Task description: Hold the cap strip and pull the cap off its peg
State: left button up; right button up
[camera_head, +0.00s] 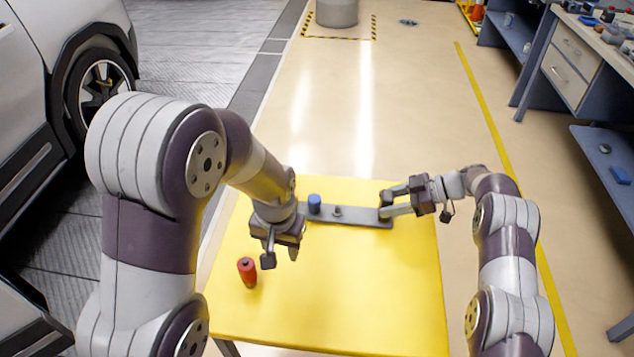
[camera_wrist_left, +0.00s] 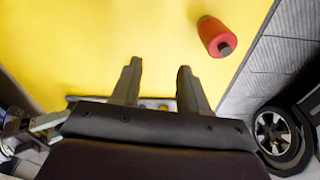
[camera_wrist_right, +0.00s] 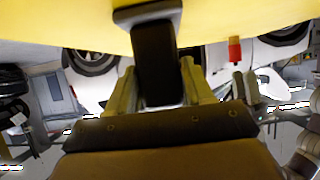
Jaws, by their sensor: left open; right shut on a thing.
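The dark grey cap strip (camera_head: 360,215) lies flat along the far part of the yellow table. The blue cap (camera_head: 315,204) is upright near its left end, and a small bare peg (camera_head: 338,211) stands to the right of it. My right gripper (camera_head: 385,205) is shut on the strip's right end; the right wrist view shows a dark upright part (camera_wrist_right: 156,65) between its fingers. My left gripper (camera_head: 280,254) is open and empty, pointing down, nearer than the strip and left of the cap.
The table's front and right are clear. A car stands at left, workbenches at right.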

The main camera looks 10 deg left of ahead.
pick_arm(q)
jog(key=w+d+n+t, duration=0.15)
jog(key=w+d, duration=0.35)
jog(key=w, duration=0.6)
pick_arm(e)
jog(key=shift+w+f, duration=0.1)
jog(key=shift+w, duration=0.05)
pick_arm(q)
jog(key=n+y, duration=0.1)
jog(key=n, duration=0.4)
send_near(315, 198)
jog(key=shift+t, duration=0.25)
jog(key=x, duration=1)
jog(key=shift+s+f, duration=0.15)
jog(key=shift+f, duration=0.25)
